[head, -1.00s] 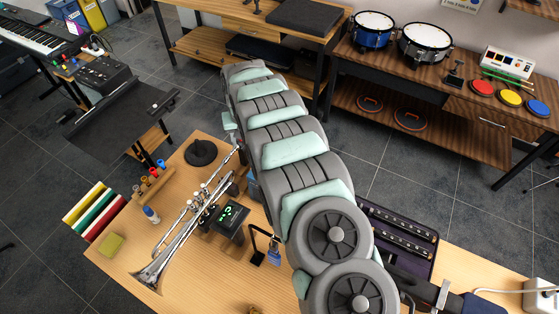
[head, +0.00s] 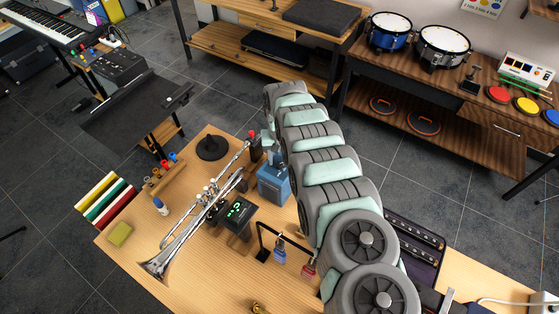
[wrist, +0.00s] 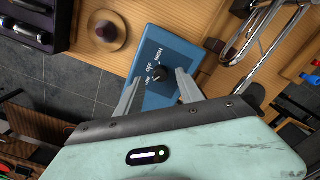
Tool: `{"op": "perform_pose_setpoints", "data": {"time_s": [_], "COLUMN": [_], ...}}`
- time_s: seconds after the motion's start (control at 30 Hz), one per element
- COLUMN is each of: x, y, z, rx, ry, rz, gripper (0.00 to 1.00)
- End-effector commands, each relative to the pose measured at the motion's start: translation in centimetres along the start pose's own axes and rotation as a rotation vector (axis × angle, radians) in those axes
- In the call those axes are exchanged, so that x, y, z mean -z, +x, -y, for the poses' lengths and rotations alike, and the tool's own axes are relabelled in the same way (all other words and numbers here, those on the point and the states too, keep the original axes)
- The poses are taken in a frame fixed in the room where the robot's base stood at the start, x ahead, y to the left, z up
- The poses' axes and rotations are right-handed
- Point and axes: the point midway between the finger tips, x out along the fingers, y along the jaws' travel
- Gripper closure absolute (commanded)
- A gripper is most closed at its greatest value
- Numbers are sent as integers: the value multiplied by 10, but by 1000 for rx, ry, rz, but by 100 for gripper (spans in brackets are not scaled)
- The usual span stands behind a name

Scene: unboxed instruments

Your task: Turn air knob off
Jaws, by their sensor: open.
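A blue box (wrist: 165,60) in the wrist view has a dark air knob (wrist: 158,73) on its face, with white labels that read LOW, OFF and HIGH. The knob's pointer is too small to read. My gripper (wrist: 161,76) is open, with one grey finger on each side of the knob. I cannot tell whether the fingers touch it. In the head view the blue box (head: 273,187) stands on the wooden table beside my arm. The knob and my fingertips cannot be made out there.
A trumpet (head: 195,220) lies on the table left of the box. A dark device with a green display (head: 239,211) and a black stand with padlocks (head: 279,250) stand close by. A round wooden piece (wrist: 105,32) is near the box in the wrist view.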

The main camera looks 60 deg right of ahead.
Motion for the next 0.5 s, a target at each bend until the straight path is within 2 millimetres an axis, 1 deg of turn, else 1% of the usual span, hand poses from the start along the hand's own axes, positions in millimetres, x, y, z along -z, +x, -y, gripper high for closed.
{"op": "perform_pose_setpoints", "data": {"time_s": [0.03, 0.2, 0.3, 0.5], "x": [0, 0, 0, 0], "y": [8, 18, 22, 23], "z": [1, 1, 0, 0], "rx": [2, 1, 0, -1], "ry": [-1, 0, 0, 0], "rz": [-1, 0, 2, 0], "gripper": [55, 55, 55, 55]}}
